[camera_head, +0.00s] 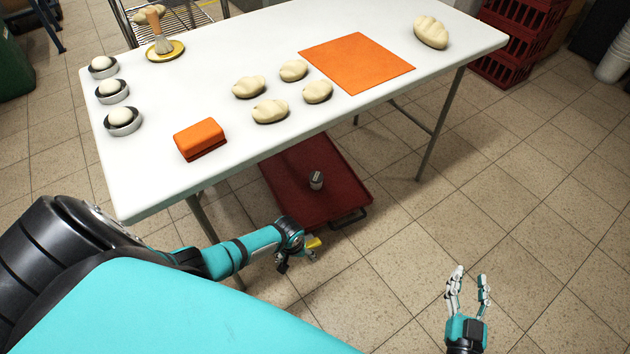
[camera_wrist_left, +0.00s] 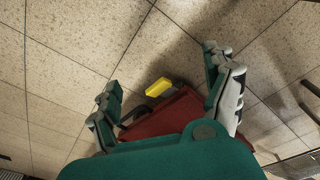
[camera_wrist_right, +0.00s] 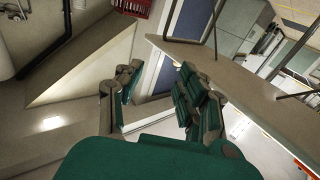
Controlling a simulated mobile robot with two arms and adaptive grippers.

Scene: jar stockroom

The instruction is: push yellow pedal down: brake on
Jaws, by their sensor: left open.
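The yellow pedal (camera_head: 313,243) is at the near edge of a low red cart (camera_head: 290,190), partly under the table. In the left wrist view the pedal (camera_wrist_left: 158,87) appears between the open fingers, close to the red cart's edge. I cannot tell whether it is up or down. My left gripper (camera_head: 296,256) is right beside the pedal, down low near the floor, open and holding nothing; contact with the pedal cannot be told. My right gripper (camera_head: 471,276) is open and empty over the floor at the right, well away from the cart.
A white table (camera_head: 230,60) stands above the cart, bearing dough pieces, an orange mat (camera_head: 357,62), an orange box (camera_head: 200,138) and several small bowls. A small grey jar (camera_head: 316,180) stands on the cart. Red crates (camera_head: 515,40) stand behind right. The tiled floor at right is clear.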

